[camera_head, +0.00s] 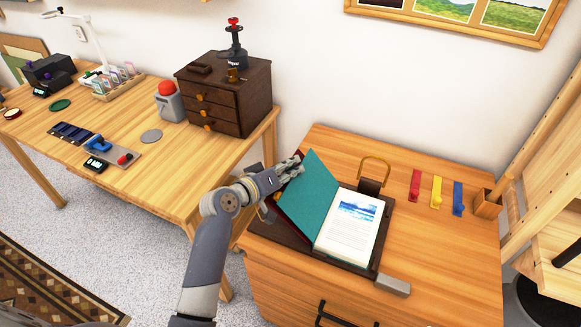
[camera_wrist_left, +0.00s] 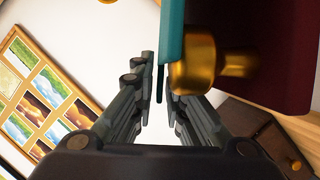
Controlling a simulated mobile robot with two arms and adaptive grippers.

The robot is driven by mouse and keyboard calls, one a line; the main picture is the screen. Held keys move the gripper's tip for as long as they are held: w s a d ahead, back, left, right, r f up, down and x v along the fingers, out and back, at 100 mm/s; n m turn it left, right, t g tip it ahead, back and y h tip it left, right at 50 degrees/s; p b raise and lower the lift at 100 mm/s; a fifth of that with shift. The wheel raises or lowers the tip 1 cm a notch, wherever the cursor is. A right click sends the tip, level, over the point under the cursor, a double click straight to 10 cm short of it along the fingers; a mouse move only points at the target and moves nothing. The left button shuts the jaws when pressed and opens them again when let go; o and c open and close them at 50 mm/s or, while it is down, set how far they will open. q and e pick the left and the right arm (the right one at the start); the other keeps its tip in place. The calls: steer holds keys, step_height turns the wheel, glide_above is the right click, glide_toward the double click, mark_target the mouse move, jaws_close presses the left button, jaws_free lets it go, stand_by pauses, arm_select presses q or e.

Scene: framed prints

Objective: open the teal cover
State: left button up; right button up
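The teal cover (camera_head: 310,192) belongs to a book lying on a dark board on the right-hand cabinet. The cover stands raised and tilted on the left of the open page (camera_head: 351,223), which shows a blue picture and text. My left gripper (camera_head: 297,166) is at the cover's upper left edge. In the left wrist view the fingers (camera_wrist_left: 160,100) are close together, with the teal cover's edge (camera_wrist_left: 172,38) between them, and look shut on it. A gold knob (camera_wrist_left: 205,66) sits right beside the fingers. My right gripper is not in view.
A dark clip with a gold loop (camera_head: 374,172) stands behind the book. Red (camera_head: 415,186), yellow and blue pieces lie to its right. A grey block (camera_head: 393,285) is at the front. A second table (camera_head: 170,170) with a drawer box (camera_head: 228,92) stands left.

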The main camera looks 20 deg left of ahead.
mark_target(307, 187)
arm_select(q)
steer(key=shift+c, duration=0.2)
jaws_close()
steer(key=shift+r, duration=0.15)
steer(key=d+r+m+p, duration=0.1)
steer(key=p, duration=0.2)
steer(key=d+r+y+p, duration=0.1)
steer(key=d+p, duration=0.1)
steer(key=p, duration=0.1)
steer(key=d+r+m+p, duration=0.1)
steer(key=d+p, duration=0.1)
steer(key=shift+s+r+m+y+p, duration=0.15)
steer(key=shift+s+m+y+p, duration=0.15)
steer(key=shift+s+y+p, duration=0.1)
steer(key=shift+d, duration=0.5)
